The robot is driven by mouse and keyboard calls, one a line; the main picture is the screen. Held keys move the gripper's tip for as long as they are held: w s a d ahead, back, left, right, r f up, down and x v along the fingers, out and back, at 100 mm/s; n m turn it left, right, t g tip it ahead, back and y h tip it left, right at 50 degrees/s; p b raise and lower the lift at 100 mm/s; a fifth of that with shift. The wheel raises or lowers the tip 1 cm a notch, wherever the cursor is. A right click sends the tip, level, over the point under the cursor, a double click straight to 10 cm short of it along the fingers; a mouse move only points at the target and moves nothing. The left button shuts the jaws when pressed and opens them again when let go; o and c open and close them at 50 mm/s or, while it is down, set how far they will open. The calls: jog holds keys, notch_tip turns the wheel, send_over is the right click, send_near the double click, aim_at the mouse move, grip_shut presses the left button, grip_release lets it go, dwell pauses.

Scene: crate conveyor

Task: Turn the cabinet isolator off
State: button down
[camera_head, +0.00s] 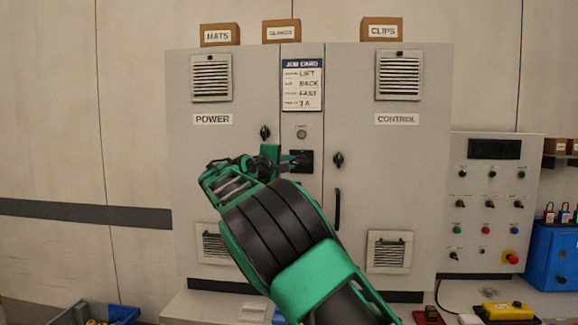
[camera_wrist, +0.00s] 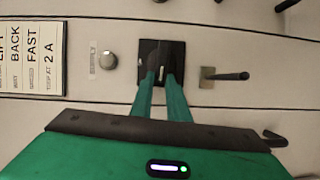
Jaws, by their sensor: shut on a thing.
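The cabinet isolator (camera_head: 301,161) is a black square plate on the grey cabinet's narrow middle panel, below a round grey button. It also shows in the wrist view as a dark plate (camera_wrist: 176,50) with a small white mark. My gripper (camera_head: 288,160) reaches it from the left in the head view. In the wrist view my gripper's two green fingers (camera_wrist: 162,78) lie over the plate, close together, shut on the isolator's handle. The fingers hide most of the handle, so its exact angle is unclear.
The job card (camera_head: 302,85) and the round button (camera_wrist: 109,60) are near the isolator. A black lever on a small plate (camera_wrist: 226,76) sits on its other side. Door knobs (camera_head: 338,160) and a long door handle (camera_head: 337,209) stick out nearby. A control console (camera_head: 490,200) stands at right.

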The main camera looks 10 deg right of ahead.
jog(key=shift+w+a+f+n+t, duration=0.1)
jog(key=shift+a+f+n+t, duration=0.2)
jog(key=shift+n, duration=0.2)
jog(key=c, duration=1.7)
grip_release()
jog(key=shift+f, duration=0.1)
jog(key=shift+d, duration=0.15)
jog(key=v, duration=1)
jog(key=shift+s+a, duration=0.2)
jog(key=shift+a, duration=0.1)
